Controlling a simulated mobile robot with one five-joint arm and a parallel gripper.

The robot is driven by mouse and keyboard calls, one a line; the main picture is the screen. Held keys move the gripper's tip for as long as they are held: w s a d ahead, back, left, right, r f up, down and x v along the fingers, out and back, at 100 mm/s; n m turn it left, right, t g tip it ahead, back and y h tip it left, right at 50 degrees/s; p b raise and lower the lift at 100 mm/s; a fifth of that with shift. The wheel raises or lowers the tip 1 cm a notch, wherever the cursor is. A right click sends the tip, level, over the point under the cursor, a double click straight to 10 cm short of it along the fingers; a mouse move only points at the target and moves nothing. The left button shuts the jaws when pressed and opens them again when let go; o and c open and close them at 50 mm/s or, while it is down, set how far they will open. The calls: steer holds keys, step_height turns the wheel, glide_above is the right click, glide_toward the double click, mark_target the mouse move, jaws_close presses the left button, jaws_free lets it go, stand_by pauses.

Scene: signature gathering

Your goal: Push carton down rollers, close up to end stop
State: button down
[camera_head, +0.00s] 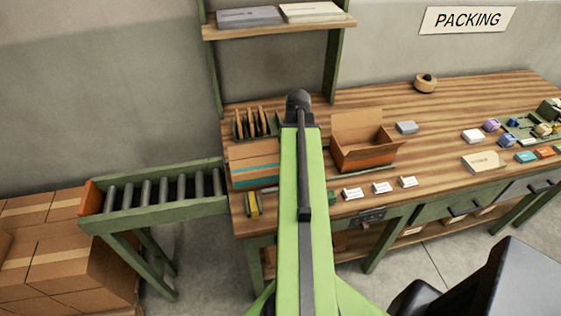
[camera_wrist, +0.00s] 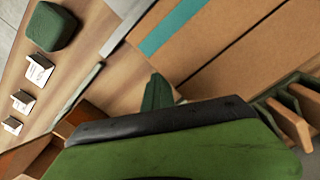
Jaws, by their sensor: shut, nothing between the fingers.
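A closed brown carton (camera_head: 250,168) with a teal stripe sits at the left end of the bench, by the inner end of the rollers (camera_head: 165,190). The rollers run left to an orange end stop (camera_head: 90,198). The carton (camera_wrist: 225,45) fills the upper right of the wrist view. My gripper (camera_wrist: 157,92) is shut and empty, its green fingertips low beside the carton's near edge; I cannot tell whether they touch it. In the head view my arm hides the gripper and the carton's right end.
An open carton (camera_head: 365,150) stands right of my arm, with small white cards (camera_head: 381,188) before it. A rack of upright brown pieces (camera_head: 255,123) stands behind the closed carton. A yellow-and-grey item (camera_head: 252,207) lies in front. The rollers are clear.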

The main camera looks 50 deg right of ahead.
mark_target(259, 157)
steer(key=shift+w+a, duration=1.25)
steer(key=shift+a, duration=0.4)
steer(key=shift+w+a, duration=1.2)
steer(key=shift+a, duration=0.5)
steer(key=shift+w+a, duration=1.25)
steer(key=shift+a, duration=0.5)
steer(key=w+a, duration=1.2)
steer(key=a, duration=0.4)
steer(key=w+a, duration=0.3)
steer(key=a, duration=0.1)
steer(key=w+a, duration=0.3)
steer(key=a, duration=0.2)
steer(key=w+a, duration=0.4)
steer(key=shift+a, duration=0.25)
steer(key=shift+s+d, duration=0.9)
steer(key=shift+d, duration=0.25)
step_height(259, 157, up, 12)
steer(key=p, duration=1.2)
